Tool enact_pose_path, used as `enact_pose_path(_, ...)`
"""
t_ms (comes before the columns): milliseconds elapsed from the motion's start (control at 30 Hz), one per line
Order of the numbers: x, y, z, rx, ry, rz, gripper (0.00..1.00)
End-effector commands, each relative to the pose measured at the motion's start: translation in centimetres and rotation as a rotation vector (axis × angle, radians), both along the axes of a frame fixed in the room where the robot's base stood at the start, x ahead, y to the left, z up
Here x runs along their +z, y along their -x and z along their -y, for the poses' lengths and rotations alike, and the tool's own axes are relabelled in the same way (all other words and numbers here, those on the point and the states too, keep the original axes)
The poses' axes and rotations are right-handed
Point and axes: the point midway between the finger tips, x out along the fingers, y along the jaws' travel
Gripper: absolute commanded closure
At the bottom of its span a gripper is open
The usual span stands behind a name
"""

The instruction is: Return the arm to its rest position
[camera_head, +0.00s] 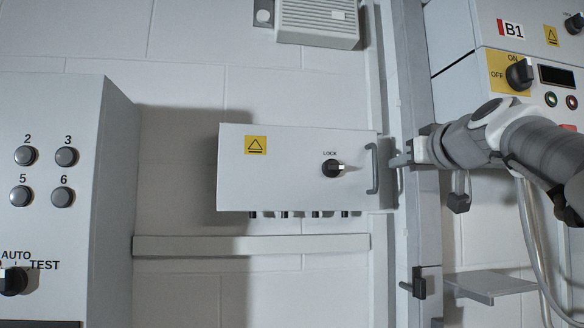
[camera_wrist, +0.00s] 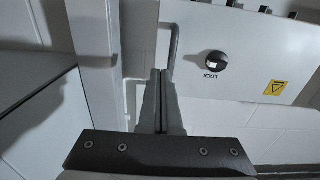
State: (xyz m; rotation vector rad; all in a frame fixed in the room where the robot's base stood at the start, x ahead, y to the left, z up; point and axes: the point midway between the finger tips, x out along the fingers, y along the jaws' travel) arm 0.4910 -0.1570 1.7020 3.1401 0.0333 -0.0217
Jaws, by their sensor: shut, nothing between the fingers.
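My gripper (camera_head: 402,160) is at the right of the head view, beside the right edge of a white wall box. Its fingers are shut and empty in the wrist view (camera_wrist: 162,90). The arm reaches in from the right edge of the head view. The fingertips are close to the box's grey bar handle (camera_head: 372,168), which also shows in the wrist view (camera_wrist: 174,46). I cannot tell whether they touch it. The box (camera_head: 285,170) is closed, with a yellow warning label and a black LOCK knob (camera_head: 332,168).
A grey vertical post (camera_head: 418,80) stands behind my gripper. A B1 cabinet (camera_head: 455,35) with an ON/OFF knob (camera_head: 519,74) is at the upper right. A button panel (camera_head: 90,220) is at the left. A small shelf (camera_head: 490,284) and hoses are below the arm.

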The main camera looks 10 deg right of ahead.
Motion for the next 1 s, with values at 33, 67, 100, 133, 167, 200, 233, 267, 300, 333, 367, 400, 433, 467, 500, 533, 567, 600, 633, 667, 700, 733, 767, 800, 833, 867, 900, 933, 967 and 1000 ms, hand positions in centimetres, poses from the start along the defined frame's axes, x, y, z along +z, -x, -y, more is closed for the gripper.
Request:
enact_pose_path(33,-0.1,1.5,0.4,-0.002,0.0,0.005,1.0)
enact_pose_path(67,-0.1,2.3,0.6,-0.003,0.0,0.006,1.0)
enact_pose_path(100,-0.1,3.3,0.9,-0.003,0.0,0.005,1.0)
enact_pose_path(133,-0.1,4.0,1.0,-0.002,0.001,0.004,1.0)
enact_pose_path(167,-0.1,4.6,1.2,-0.002,0.0,0.005,1.0)
enact_pose_path(200,-0.1,5.5,1.3,-0.001,0.0,0.004,1.0)
enact_pose_path(233,0.0,6.1,1.5,-0.001,0.0,0.003,1.0)
enact_pose_path(267,0.0,6.6,1.6,-0.001,0.0,0.004,1.0)
enact_pose_path(300,0.0,7.3,1.8,-0.001,0.0,0.002,1.0)
enact_pose_path(333,-0.1,7.7,1.9,-0.001,0.0,0.001,1.0)
enact_pose_path(367,0.0,8.1,2.0,-0.001,0.0,0.002,1.0)
enact_pose_path(400,0.1,8.6,2.1,-0.001,0.0,0.002,1.0)
enact_pose_path(433,0.0,8.9,2.2,-0.001,0.0,0.001,1.0)
enact_pose_path(467,0.0,9.1,2.2,-0.001,0.0,0.0,1.0)
enact_pose_path(500,0.0,9.4,2.3,-0.001,0.0,0.0,1.0)
enact_pose_path(533,0.0,9.5,2.3,-0.001,0.0,-0.001,1.0)
enact_pose_path(567,0.1,9.6,2.4,-0.001,0.0,-0.001,1.0)
enact_pose_path(600,0.1,9.7,2.4,-0.001,0.0,-0.001,1.0)
enact_pose_path(633,0.1,9.8,2.4,-0.001,0.0,-0.001,1.0)
enact_pose_path(667,0.1,9.8,2.4,-0.001,0.0,-0.001,1.0)
enact_pose_path(700,0.1,9.8,2.4,-0.001,0.0,-0.001,1.0)
enact_pose_path(733,0.1,9.8,2.4,-0.001,0.0,-0.001,1.0)
enact_pose_path(767,0.1,9.8,2.4,-0.001,0.0,-0.002,1.0)
enact_pose_path(800,-0.1,9.8,2.3,0.001,-0.002,-0.005,1.0)
enact_pose_path(833,-0.4,9.7,2.2,0.003,-0.006,-0.011,1.0)
enact_pose_path(867,-0.8,9.7,2.0,0.007,-0.011,-0.02,1.0)
enact_pose_path(900,-1.6,9.6,1.7,0.015,-0.023,-0.039,1.0)
enact_pose_path(933,-2.5,9.5,1.3,0.021,-0.034,-0.058,1.0)
enact_pose_path(967,-3.6,9.4,0.9,0.029,-0.047,-0.082,1.0)
enact_pose_path(1000,-5.2,9.3,0.1,0.042,-0.066,-0.12,1.0)
